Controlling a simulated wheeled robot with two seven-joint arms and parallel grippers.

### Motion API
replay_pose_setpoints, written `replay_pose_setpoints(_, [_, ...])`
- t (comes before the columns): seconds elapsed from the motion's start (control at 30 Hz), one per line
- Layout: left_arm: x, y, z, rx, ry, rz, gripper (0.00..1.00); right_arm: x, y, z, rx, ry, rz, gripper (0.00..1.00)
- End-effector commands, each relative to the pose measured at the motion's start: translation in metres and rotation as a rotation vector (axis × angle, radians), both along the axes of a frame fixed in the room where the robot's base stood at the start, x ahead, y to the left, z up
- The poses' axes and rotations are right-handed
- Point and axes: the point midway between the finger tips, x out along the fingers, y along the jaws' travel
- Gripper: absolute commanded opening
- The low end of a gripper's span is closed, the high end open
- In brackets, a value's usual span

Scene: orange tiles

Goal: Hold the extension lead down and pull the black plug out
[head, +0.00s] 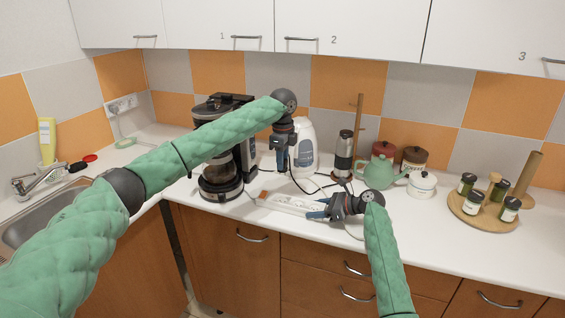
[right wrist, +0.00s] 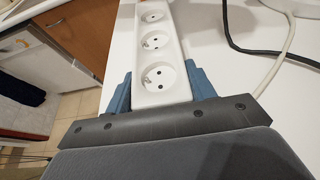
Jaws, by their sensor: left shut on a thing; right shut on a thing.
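The white extension lead (head: 283,203) lies on the worktop near its front edge, with an orange end at the left. My right gripper (head: 318,212) is shut across its right part. In the right wrist view its blue fingers (right wrist: 160,90) press on both sides of the lead (right wrist: 172,22), and the sockets in sight are empty. My left gripper (head: 281,168) points down, above and behind the lead and apart from it. It is shut on the black plug, which the fingers mostly hide. A black cable (head: 293,176) hangs from there towards the worktop.
A coffee maker (head: 220,155) stands left of my left gripper, with a white container (head: 304,150) behind it. A steel grinder (head: 344,155), a green teapot (head: 377,174) and a white pot (head: 422,185) stand to the right. A black cable (right wrist: 270,50) and a white one lie beside the lead.

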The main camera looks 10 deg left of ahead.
Motion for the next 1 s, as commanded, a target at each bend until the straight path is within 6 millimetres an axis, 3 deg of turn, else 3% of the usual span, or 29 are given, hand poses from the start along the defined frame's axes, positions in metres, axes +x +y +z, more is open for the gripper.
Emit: replay_pose_setpoints(1.0, [0.0,0.0,0.033,0.0,-0.001,0.0,0.01,0.0,0.0,-0.001,-0.001,0.001,0.0,0.22])
